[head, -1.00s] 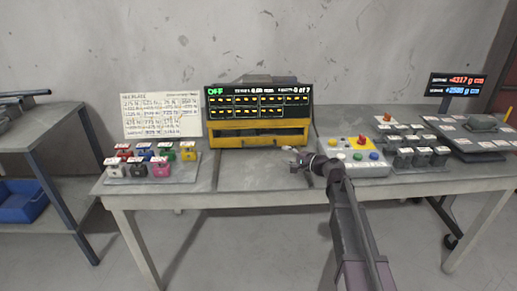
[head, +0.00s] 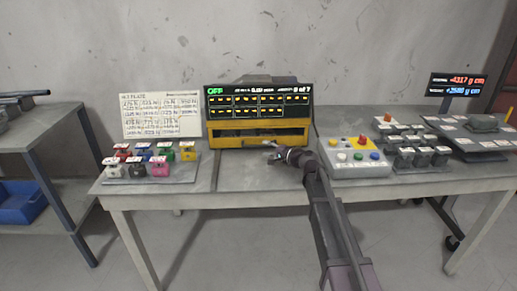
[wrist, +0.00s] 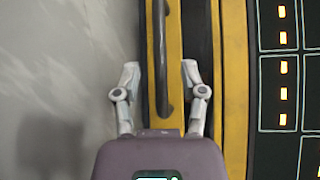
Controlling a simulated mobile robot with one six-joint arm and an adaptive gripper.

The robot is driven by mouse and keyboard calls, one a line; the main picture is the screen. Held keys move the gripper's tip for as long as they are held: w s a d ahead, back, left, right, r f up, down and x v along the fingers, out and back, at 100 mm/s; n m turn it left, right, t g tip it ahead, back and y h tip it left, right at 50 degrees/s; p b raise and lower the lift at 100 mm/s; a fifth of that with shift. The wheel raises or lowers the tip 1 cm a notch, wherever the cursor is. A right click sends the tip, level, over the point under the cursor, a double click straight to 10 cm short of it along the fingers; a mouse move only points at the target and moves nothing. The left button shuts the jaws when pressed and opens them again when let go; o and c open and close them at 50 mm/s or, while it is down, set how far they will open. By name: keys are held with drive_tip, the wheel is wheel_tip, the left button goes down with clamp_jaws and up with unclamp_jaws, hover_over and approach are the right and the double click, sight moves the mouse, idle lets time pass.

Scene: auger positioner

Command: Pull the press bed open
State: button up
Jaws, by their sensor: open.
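The press (head: 222,139) is a yellow-framed unit with a black display panel (head: 258,101) on top, at the middle back of the table. In the wrist view its yellow bed front (wrist: 174,20) carries a long dark bar handle (wrist: 161,40). My gripper (head: 273,152) is at the press's lower front in the head view. In the wrist view my gripper (wrist: 160,68) is open, with one finger on each side of the handle. I see no finger pressed against the bar. A dark gap (wrist: 198,30) runs between the bed front and the frame behind.
Coloured weights (head: 150,166) stand on a tray at left, before a written chart (head: 160,115). A button box (head: 352,158) stands just right of my arm, with grey weights (head: 420,158) beyond it. The table top (head: 240,178) in front of the press is clear.

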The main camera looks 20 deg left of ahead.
sight(259, 146)
drive_tip(key=shift+x, duration=2.25)
clamp_jaws()
